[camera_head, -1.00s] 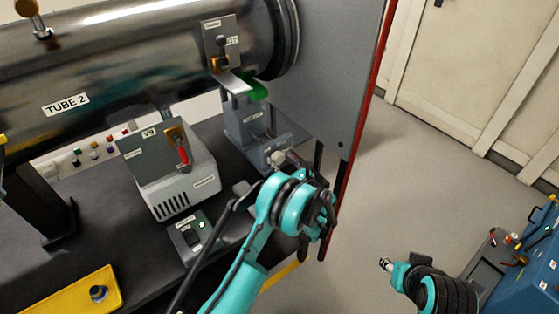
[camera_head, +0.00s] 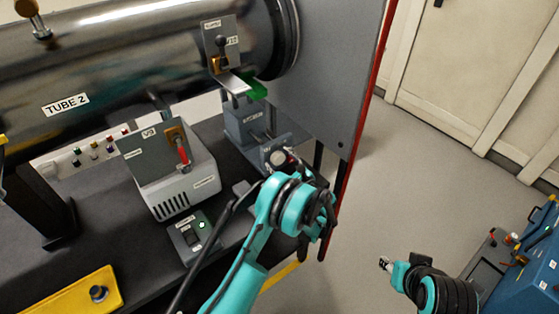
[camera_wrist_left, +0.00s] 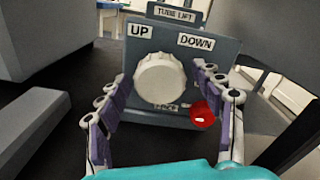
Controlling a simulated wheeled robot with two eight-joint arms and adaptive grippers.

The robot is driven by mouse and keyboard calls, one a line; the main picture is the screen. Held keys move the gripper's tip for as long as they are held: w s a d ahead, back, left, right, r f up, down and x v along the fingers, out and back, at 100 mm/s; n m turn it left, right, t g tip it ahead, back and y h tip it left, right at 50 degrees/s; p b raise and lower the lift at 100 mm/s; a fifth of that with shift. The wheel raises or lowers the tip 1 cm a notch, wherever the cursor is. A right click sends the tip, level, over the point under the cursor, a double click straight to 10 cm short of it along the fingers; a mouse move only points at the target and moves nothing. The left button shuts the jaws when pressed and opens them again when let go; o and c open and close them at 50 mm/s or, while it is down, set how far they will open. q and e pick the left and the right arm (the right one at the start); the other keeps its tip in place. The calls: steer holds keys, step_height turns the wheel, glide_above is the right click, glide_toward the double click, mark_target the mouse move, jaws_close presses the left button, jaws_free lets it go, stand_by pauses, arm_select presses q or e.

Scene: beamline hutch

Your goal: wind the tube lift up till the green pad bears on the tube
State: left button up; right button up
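The tube lift (camera_head: 243,128) stands under the right end of the steel tube (camera_head: 130,55). Its green pad (camera_head: 256,89) is just below the tube; I cannot tell whether they touch. In the left wrist view, the lift's panel (camera_wrist_left: 222,62) reads TUBE LIFT, UP on the left and DOWN on the right. The pale round knob (camera_wrist_left: 160,80) is in its middle, with a red round piece (camera_wrist_left: 202,114) at lower right. My left gripper (camera_wrist_left: 160,108) is open, its fingers either side of the knob, with gaps visible. My right gripper (camera_head: 386,264) is small and low over the floor.
A grey box with a red-handled lever (camera_head: 182,152) and a small switch box (camera_head: 192,236) stand left of my left arm. A grey upright panel with a red edge (camera_head: 369,90) is close on the right. The floor (camera_head: 430,180) beyond is clear. A blue cart (camera_head: 530,270) stands at lower right.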

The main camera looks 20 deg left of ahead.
arm_select(q)
steer(key=v, duration=1.2)
steer(key=shift+s, duration=0.1)
steer(key=shift+a, duration=0.1)
steer(key=shift+m, duration=0.6)
steer(key=p+x, duration=0.2)
steer(key=x, duration=0.2)
steer(key=shift+w+a+r, duration=0.1)
steer(key=shift+w+a, duration=0.05)
steer(key=shift+w, duration=0.1)
steer(key=shift+w+a, duration=0.15)
steer(key=shift+a, duration=0.05)
steer(key=b+x, duration=0.2)
steer(key=x, duration=0.4)
steer(key=shift+a+f, duration=0.1)
steer(key=shift+f, duration=0.1)
steer(key=shift+w+a+r, duration=0.1)
steer(key=shift+w+a, duration=0.2)
steer(key=c, duration=1.1)
